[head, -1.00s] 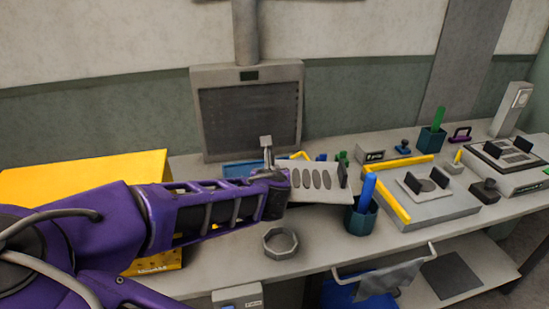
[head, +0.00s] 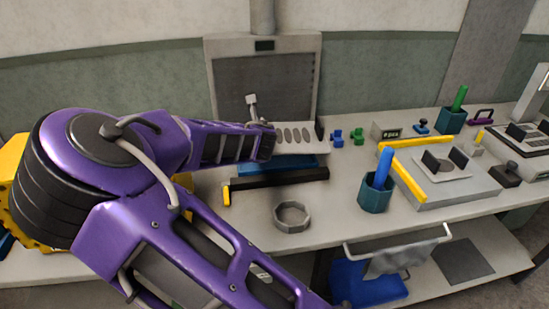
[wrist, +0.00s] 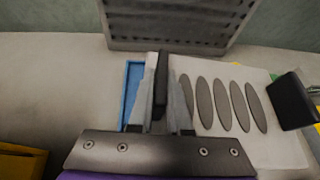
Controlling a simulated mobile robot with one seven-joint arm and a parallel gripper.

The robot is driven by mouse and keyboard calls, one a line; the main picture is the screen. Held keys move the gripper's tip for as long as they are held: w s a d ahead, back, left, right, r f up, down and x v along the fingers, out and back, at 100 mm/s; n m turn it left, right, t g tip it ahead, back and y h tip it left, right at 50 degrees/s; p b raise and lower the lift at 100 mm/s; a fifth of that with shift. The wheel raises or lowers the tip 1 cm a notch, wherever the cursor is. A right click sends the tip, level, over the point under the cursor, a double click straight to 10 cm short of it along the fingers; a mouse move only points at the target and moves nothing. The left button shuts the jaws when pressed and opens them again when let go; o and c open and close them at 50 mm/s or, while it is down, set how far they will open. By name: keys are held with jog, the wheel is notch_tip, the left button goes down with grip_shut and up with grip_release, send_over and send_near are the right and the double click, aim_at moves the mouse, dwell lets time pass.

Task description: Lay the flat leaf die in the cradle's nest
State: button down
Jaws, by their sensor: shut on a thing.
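My gripper (head: 265,137) is shut on the black upright handle (wrist: 162,75) at the left end of a pale flat plate die. The leaf die (head: 297,128) bears a row of several dark leaf-shaped ovals and also shows in the wrist view (wrist: 268,140). A second black handle (wrist: 292,100) stands at its right end. The die is held before the grey screened panel, apparently above a blue tray (head: 291,163), whose edge shows left of the die in the wrist view (wrist: 131,85). I cannot tell for certain which fixture is the cradle; its nest is not clearly seen.
A black bar with a yellow end (head: 280,177) lies in front of the blue tray. A grey ring (head: 292,215) and teal cup (head: 375,193) stand nearer. At right, a yellow-railed grey slab (head: 455,190) bears another handled plate. The grey panel (head: 222,85) stands behind.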

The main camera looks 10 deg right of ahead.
jog(key=w+a+n+y+b, duration=0.1)
jog(key=w+a, duration=0.2)
jog(key=w, duration=0.3)
jog(key=f+b, duration=0.1)
jog(key=f, duration=0.3)
jog(key=f+b, duration=0.1)
jog(key=f, duration=0.4)
jog(key=shift+w+f, duration=0.2)
jog(key=shift+f, duration=0.1)
jog(key=shift+f, duration=0.1)
jog(key=c, duration=0.9)
grip_release()
jog(key=shift+f, duration=0.1)
jog(key=shift+o, duration=0.2)
